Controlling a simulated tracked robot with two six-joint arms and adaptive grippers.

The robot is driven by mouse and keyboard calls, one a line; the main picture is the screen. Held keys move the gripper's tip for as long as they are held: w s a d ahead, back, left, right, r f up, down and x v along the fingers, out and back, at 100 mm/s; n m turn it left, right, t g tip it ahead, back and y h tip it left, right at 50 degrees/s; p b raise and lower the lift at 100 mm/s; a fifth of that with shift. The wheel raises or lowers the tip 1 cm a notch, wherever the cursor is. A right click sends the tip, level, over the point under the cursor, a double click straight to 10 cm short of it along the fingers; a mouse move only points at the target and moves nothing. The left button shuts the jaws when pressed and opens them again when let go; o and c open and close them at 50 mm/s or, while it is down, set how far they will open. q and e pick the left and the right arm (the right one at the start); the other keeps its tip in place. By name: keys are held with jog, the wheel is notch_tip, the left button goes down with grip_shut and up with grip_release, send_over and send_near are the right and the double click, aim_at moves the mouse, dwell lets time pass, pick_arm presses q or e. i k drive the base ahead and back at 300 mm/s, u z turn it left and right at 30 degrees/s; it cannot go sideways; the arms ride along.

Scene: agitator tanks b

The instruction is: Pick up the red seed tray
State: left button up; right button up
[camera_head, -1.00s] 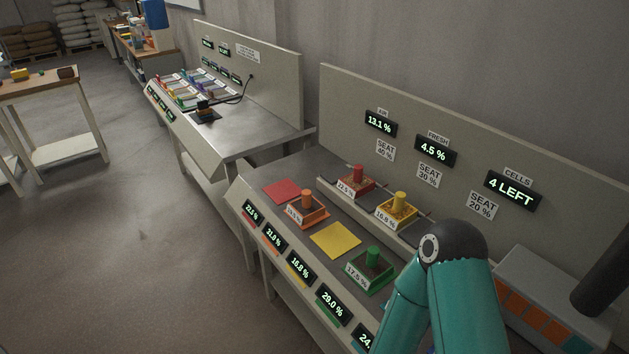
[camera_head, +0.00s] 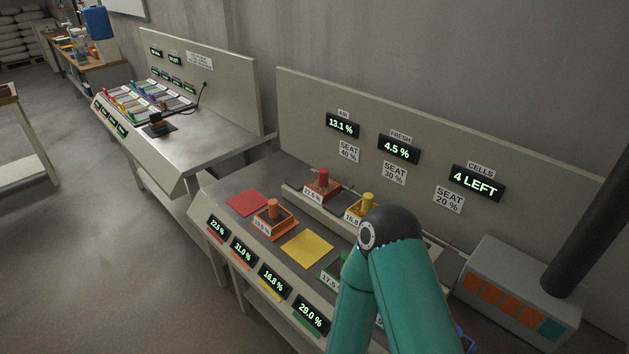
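The red seed tray (camera_head: 322,188) has a red knob and a white label reading about 22.5 %. It sits on the raised rail at the back of the near bench, behind the orange tray (camera_head: 273,223). A flat red mat (camera_head: 247,203) lies bare to its left on the bench. A teal arm of mine with a dark elbow joint rises at the lower middle right, in front of the yellow and green trays. No gripper shows, so neither hand can be seen at the red tray.
The yellow tray (camera_head: 366,205) stands right of the red one on the rail, partly hidden by my arm. A bare yellow mat (camera_head: 307,249) and a mostly hidden green tray (camera_head: 335,268) are in front. An upright panel (camera_head: 290,110) closes the back. A grey box (camera_head: 515,290) stands at right.

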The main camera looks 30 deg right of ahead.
aim_at(321, 189)
jog(key=i, duration=0.85)
jog(key=z, duration=0.05)
